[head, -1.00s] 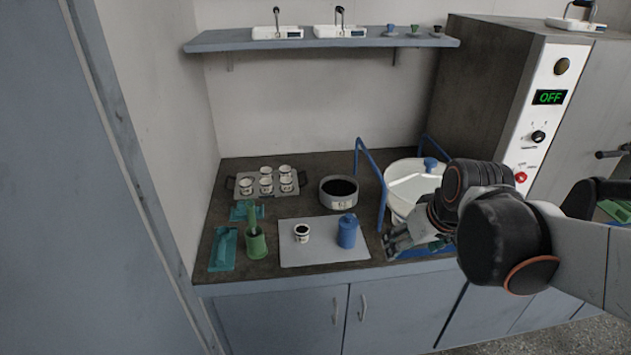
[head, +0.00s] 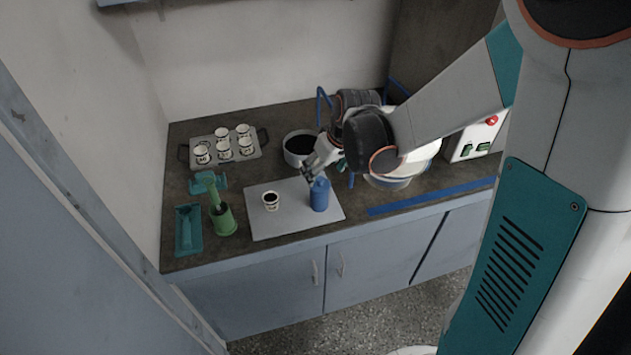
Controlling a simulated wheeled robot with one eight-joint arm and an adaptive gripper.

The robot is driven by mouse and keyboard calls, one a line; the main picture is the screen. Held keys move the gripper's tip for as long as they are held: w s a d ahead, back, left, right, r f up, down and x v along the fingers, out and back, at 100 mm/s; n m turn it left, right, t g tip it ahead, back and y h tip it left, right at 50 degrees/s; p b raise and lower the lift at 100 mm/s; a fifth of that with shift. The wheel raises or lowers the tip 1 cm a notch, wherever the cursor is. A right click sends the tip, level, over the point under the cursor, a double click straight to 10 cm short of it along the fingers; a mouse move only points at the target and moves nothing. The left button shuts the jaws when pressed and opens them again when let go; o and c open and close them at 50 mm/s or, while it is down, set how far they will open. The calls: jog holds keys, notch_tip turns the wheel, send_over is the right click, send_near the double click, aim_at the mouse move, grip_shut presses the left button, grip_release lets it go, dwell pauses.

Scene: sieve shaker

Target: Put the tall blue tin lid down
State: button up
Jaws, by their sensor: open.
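The tall blue tin (head: 320,196) stands upright on the pale grey mat (head: 262,228), near its right edge. A narrower blue top shows on the tin, but I cannot tell lid from body at this size. My gripper (head: 311,172) is open, with its fingers just above and behind the tin's top in the picture. I cannot tell whether the fingers touch it. Nothing is visible between the fingers.
A small white cup (head: 271,202) with dark contents stands left of the tin. A dark-filled pan (head: 299,146) is behind. A tray (head: 184,152) holds several cups at the back left. A green mortar (head: 224,220) and teal tray (head: 189,230) are left of the mat. The sieve shaker is partly hidden by my arm.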

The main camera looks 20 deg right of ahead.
aim_at(320, 179)
jog(key=shift+s+b+x, duration=0.1)
jog(key=shift+b+x, duration=0.6)
jog(key=shift+x, duration=0.95)
jog(key=shift+s+b+x, duration=0.15)
jog(key=shift+b+x, duration=0.55)
jog(key=shift+x, duration=0.95)
jog(key=shift+d, duration=0.15)
jog(key=c, duration=1)
